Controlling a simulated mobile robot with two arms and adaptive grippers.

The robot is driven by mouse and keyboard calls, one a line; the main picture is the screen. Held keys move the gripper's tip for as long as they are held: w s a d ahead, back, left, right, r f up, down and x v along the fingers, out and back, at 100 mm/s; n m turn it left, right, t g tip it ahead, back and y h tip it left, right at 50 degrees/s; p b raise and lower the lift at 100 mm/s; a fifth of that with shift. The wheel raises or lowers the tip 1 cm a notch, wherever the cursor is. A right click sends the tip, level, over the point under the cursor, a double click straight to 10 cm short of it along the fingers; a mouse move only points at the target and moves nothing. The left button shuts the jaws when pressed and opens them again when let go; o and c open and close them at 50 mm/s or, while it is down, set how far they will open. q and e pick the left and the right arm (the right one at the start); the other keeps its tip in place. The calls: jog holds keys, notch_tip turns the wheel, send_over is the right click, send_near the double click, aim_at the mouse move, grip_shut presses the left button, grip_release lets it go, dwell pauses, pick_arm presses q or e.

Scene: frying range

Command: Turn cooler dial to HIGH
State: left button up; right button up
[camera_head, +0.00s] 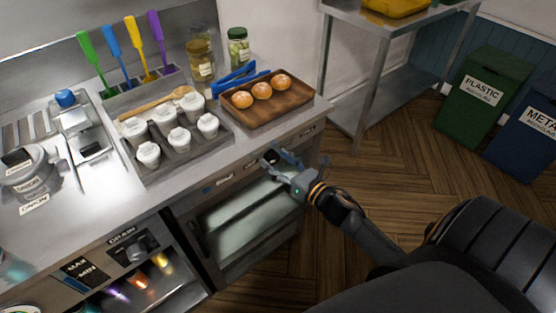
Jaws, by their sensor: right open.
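The cooler (242,220) is the glass-fronted unit under the right part of the counter. Its front strip carries small labels and a dark dial (269,157) near the right end. My right gripper (281,158) is open, with its fingers pointing left at the dial. One finger appears beside the dial; I cannot tell whether it touches. The dial's setting is too small to read, and the gripper partly covers the strip. My left gripper is not in view.
A wooden tray (235,122) with three buns stands on the counter above the dial. A dark tray of white cups (170,128) is left of it. A fryer panel with a DRAIN knob (139,249) is at lower left. Open wooden floor (385,165) lies to the right.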

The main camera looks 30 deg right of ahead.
jog(key=c, duration=1.2)
